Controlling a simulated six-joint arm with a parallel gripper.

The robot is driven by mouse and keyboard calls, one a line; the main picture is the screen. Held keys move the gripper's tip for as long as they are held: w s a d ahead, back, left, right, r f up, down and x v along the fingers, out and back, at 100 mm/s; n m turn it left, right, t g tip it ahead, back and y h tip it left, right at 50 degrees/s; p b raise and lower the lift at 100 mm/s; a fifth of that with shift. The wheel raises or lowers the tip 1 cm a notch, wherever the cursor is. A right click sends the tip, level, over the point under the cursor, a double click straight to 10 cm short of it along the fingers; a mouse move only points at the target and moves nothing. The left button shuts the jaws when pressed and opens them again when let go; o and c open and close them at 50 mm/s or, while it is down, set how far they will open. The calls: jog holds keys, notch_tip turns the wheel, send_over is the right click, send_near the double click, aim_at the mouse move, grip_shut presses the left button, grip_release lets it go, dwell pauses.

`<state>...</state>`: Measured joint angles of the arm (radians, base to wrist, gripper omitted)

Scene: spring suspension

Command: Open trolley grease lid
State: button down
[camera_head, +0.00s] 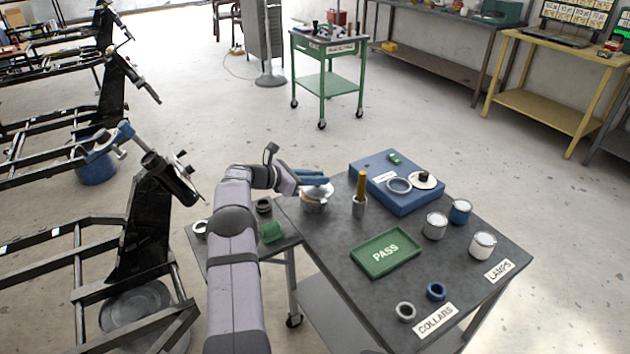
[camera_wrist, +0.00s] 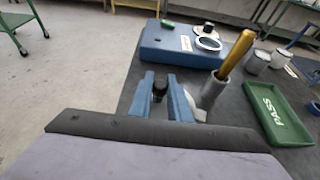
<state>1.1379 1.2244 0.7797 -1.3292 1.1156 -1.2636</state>
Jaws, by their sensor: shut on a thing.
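A grease pot (camera_head: 313,206) stands near the back left edge of the dark bench. Its pale lid (camera_head: 318,190) shows just under my gripper (camera_head: 322,177); I cannot tell whether the lid is seated or slightly raised. In the wrist view, the two blue fingers of my gripper (camera_wrist: 160,82) are shut on a small black knob (camera_wrist: 159,92). A pale edge of the lid also shows beside the right finger (camera_wrist: 200,108). The rest of the pot is hidden there by the fingers and the dark gripper body.
A grey holder (camera_head: 359,207) with a yellow-handled tool stands close right of the pot. A blue box (camera_head: 405,200) with a ring and a white disc lies behind it. A green PASS tray (camera_head: 386,254), several cans and two collars occupy the bench.

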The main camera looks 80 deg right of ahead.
jog(key=shift+r, duration=0.15)
jog(key=c, duration=1.7)
grip_release()
jog(key=shift+o, duration=0.2)
jog(key=b+v, duration=0.1)
jog(key=v, duration=0.6)
jog(key=shift+w+a, duration=0.15)
